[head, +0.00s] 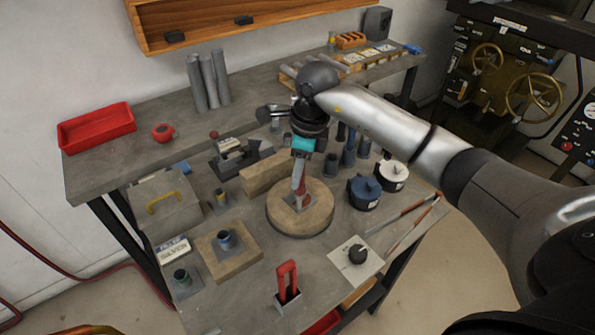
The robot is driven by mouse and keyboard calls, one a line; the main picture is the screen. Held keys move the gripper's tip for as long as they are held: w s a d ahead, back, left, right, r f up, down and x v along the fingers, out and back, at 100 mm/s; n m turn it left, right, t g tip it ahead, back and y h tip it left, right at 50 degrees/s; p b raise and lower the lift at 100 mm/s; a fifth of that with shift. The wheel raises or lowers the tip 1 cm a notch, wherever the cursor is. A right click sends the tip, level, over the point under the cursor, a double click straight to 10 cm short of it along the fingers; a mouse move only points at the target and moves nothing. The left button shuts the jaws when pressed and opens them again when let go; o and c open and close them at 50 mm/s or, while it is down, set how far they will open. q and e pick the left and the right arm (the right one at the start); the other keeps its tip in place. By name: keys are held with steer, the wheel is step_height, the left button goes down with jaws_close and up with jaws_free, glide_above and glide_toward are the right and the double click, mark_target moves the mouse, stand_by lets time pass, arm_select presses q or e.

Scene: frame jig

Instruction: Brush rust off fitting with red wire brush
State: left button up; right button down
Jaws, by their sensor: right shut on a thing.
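My right gripper (300,177) reaches down from the upper right over a round wooden board (318,222) at the middle of the bench. My left gripper is not in view.
A red looped handle in a grey block (288,285) stands at the front. A fitting on a square wooden board (226,240) is to the left.

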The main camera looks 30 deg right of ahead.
steer(key=shift+f+b, duration=0.4)
steer(key=shift+f, duration=0.1)
steer(key=shift+w, duration=0.1)
steer(key=shift+w+a+r+b, duration=0.15)
steer(key=shift+w+b, duration=0.3)
steer(key=shift+w, duration=0.45)
steer(key=shift+s+d+p, duration=0.2)
steer(key=shift+s+p, duration=0.15)
steer(key=shift+s, duration=0.6)
steer(key=shift+w+a+f+b, duration=0.1)
steer(key=shift+w+a+b, duration=0.05)
steer(key=shift+w+b, duration=0.25)
steer(key=shift+w+a+f+b, duration=0.1)
steer(key=shift+w+b, duration=0.15)
steer(key=shift+w, duration=0.25)
steer(key=shift+s, duration=0.15)
